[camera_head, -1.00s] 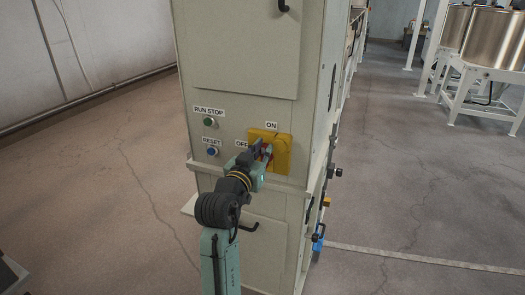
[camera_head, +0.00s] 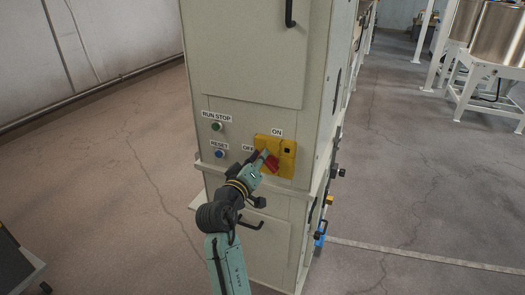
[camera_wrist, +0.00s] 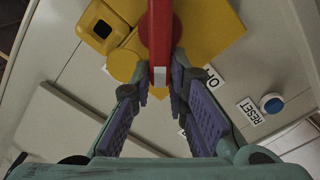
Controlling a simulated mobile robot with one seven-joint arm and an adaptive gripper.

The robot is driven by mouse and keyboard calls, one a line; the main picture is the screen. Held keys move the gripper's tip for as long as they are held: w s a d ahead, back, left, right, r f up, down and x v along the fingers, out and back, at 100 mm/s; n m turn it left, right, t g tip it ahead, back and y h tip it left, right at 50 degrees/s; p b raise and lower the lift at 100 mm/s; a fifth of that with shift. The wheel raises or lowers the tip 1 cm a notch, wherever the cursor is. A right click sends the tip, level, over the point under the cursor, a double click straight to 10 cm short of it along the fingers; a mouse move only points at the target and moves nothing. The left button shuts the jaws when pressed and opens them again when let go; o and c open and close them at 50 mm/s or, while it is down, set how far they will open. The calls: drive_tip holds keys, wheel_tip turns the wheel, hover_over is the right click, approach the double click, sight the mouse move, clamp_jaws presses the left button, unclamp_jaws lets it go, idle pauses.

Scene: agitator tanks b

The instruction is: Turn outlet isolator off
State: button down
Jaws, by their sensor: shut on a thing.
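The outlet isolator is a yellow plate (camera_head: 288,165) on the front of a beige cabinet, with a red handle (camera_head: 271,162). An ON label (camera_head: 277,132) is above it and an OFF label (camera_head: 248,148) is at its left. My gripper (camera_head: 262,160) reaches the handle from the lower left and covers part of it. In the wrist view, the red handle (camera_wrist: 160,35) runs down between the fingertips of my gripper (camera_wrist: 161,82), its pale end between them. The fingers are shut on the handle. The handle's exact angle is hard to tell in the head view.
A green RUN STOP button (camera_head: 216,127) and a blue RESET button (camera_head: 220,154) are left of the isolator. A ledge (camera_head: 298,188) and a black pull handle (camera_head: 252,226) are below. Steel tanks (camera_head: 500,35) stand far right.

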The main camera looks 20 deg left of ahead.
drive_tip(key=shift+a+f+n+p, duration=0.15)
drive_tip(key=shift+f+n+p, duration=0.25)
drive_tip(key=shift+n+p, duration=0.85)
drive_tip(key=shift+a+f+n+p, duration=0.3)
drive_tip(key=shift+n+p, duration=0.45)
drive_tip(key=shift+n, duration=1)
drive_tip(key=shift+a+f+n+p, duration=0.1)
drive_tip(key=shift+f+n+p, duration=0.35)
drive_tip(key=shift+n+p, duration=0.8)
drive_tip(key=shift+f+n, duration=0.1)
drive_tip(key=shift+n, duration=0.25)
drive_tip(key=c, duration=1.6)
unclamp_jaws()
drive_tip(key=shift+o, duration=0.2)
drive_tip(key=s, duration=1.2)
drive_tip(key=shift+a, duration=0.15)
